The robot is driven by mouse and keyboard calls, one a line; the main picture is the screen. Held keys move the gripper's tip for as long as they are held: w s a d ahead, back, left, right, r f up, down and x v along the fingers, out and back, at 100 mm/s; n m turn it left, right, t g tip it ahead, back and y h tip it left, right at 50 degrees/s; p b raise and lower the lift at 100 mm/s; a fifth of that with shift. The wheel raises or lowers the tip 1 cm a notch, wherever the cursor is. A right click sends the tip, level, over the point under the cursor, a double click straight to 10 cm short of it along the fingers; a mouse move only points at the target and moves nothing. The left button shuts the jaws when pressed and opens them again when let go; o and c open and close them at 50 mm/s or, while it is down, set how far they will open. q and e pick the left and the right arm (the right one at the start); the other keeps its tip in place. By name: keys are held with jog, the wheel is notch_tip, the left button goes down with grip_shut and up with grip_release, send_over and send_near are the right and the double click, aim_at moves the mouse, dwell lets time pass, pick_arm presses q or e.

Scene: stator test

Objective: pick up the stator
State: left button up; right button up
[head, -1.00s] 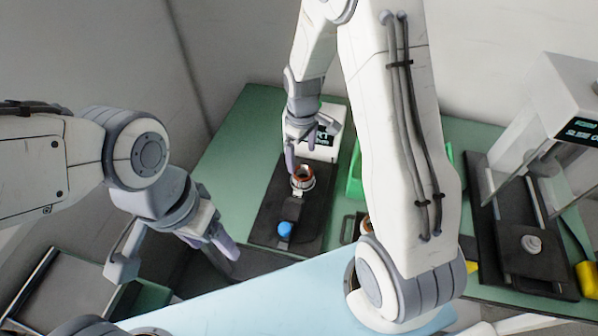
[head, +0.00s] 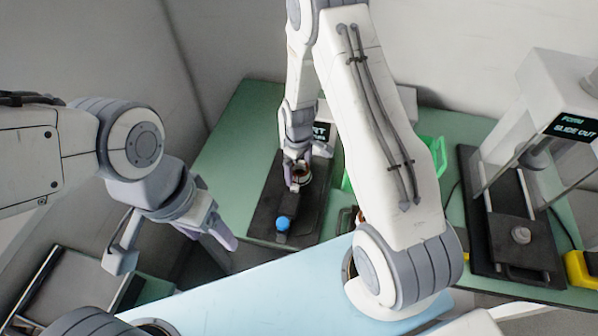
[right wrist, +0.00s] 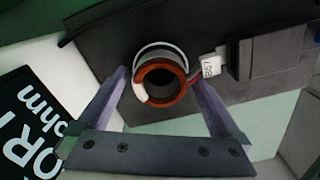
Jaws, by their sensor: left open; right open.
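The stator (head: 303,176), a ring with copper-orange edging and a white metal shell, sits on a dark test fixture (head: 262,215). In the right wrist view the stator (right wrist: 160,78) shows end-on, with a lead running to a white tag. My right gripper (head: 298,180) is at the stator in the head view. In the right wrist view its open fingers (right wrist: 160,95) stand on either side of the ring, with gaps visible. My left gripper (head: 228,238) is open and empty, off the left front of the green bench.
A blue knob (head: 283,223) is on the fixture's front. A display box (head: 321,130) stands behind the stator. A green bin (head: 431,158) is to the right, partly behind my right arm. A press-like machine (head: 540,130) with a dark base stands at the far right.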

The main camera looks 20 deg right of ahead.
jog(key=c, duration=1.5)
grip_shut()
jog(key=shift+r, duration=0.1)
